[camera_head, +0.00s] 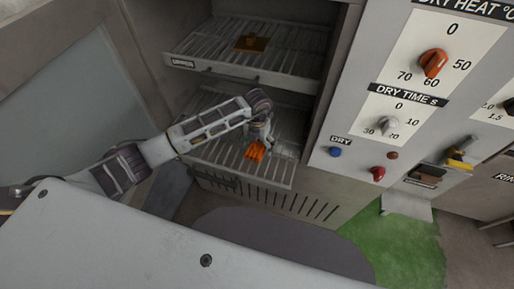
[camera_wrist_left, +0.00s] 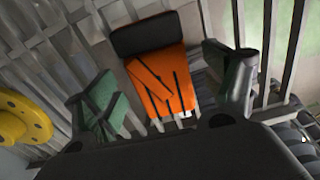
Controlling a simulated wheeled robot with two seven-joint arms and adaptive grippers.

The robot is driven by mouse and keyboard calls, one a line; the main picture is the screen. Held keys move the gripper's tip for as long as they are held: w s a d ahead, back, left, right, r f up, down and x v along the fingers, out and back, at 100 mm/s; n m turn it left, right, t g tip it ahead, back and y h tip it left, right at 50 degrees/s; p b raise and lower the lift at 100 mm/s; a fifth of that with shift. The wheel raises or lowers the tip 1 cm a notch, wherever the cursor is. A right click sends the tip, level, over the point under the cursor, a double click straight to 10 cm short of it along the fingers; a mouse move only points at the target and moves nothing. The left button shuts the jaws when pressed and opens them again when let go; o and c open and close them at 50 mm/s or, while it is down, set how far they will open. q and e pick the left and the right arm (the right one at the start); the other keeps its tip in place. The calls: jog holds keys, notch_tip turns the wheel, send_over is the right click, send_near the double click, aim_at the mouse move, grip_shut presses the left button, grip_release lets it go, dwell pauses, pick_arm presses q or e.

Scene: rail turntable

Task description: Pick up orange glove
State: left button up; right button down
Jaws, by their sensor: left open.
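The orange glove (camera_head: 254,151) lies on the lower wire rack (camera_head: 222,151) of the open cabinet. In the left wrist view the orange glove (camera_wrist_left: 161,86) has a dark cuff at its far end and lies across the rack bars. My left gripper (camera_head: 259,139) is over the lower rack, just above the glove. In the left wrist view its two green-padded fingers (camera_wrist_left: 170,100) are apart, one on each side of the glove, and nothing is held. Part of the glove is hidden by the gripper in the head view. My right gripper is not in view.
A control panel (camera_head: 400,110) with knobs stands to the right. The cabinet door (camera_head: 70,90) stands open at the left. A yellow round part (camera_wrist_left: 22,118) shows at the left in the wrist view.

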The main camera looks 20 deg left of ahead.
aim_at(257, 147)
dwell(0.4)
pick_arm(q)
jog(key=c, duration=1.1)
jog(key=shift+r, duration=0.1)
notch_tip(257, 147, up, 10)
jog(key=b, duration=0.1)
dwell(0.4)
